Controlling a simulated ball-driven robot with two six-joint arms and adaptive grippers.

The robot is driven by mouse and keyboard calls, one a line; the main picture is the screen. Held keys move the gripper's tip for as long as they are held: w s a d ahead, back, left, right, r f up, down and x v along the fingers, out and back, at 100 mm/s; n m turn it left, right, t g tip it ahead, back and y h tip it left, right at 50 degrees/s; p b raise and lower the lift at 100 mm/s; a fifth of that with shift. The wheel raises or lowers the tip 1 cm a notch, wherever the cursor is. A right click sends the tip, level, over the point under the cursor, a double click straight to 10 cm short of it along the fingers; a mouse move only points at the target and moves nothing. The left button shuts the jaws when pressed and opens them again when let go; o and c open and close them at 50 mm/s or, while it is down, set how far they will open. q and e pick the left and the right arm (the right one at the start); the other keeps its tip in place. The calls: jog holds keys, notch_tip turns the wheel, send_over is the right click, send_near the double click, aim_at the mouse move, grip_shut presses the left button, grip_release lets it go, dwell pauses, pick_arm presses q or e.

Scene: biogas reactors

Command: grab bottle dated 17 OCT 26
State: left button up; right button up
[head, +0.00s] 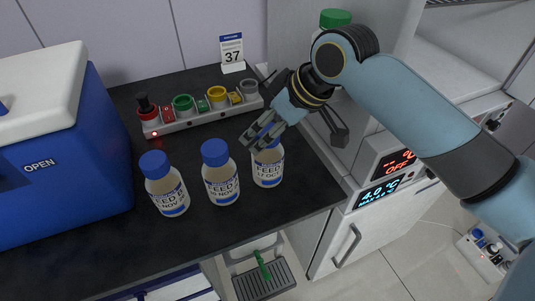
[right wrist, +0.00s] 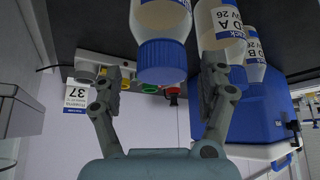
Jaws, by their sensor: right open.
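Three white bottles with blue caps stand in a row on the dark counter. The rightmost bottle (head: 267,172) shows FEED and 17 OCT; its year is not readable and its cap is mostly hidden by a finger. The middle bottle (head: 221,180) and left bottle (head: 168,195) show FEED and NOV dates. My right gripper (head: 296,137) is open at the rightmost bottle's cap height. In the right wrist view, a blue-capped bottle (right wrist: 162,58) appears between the open fingers (right wrist: 163,75), with no clear contact. My left gripper is not in view.
A blue cooler (head: 70,165) marked OPEN stands at the left. A rack with coloured caps (head: 205,117) and a card reading 37 (head: 232,54) are at the back. A white unit with temperature displays (head: 382,190) is right of the counter edge.

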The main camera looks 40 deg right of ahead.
jog(key=x, duration=0.5)
jog(key=shift+s+f, duration=0.15)
jog(key=shift+s, duration=0.25)
jog(key=c, duration=1.4)
jog(key=shift+c, duration=0.3)
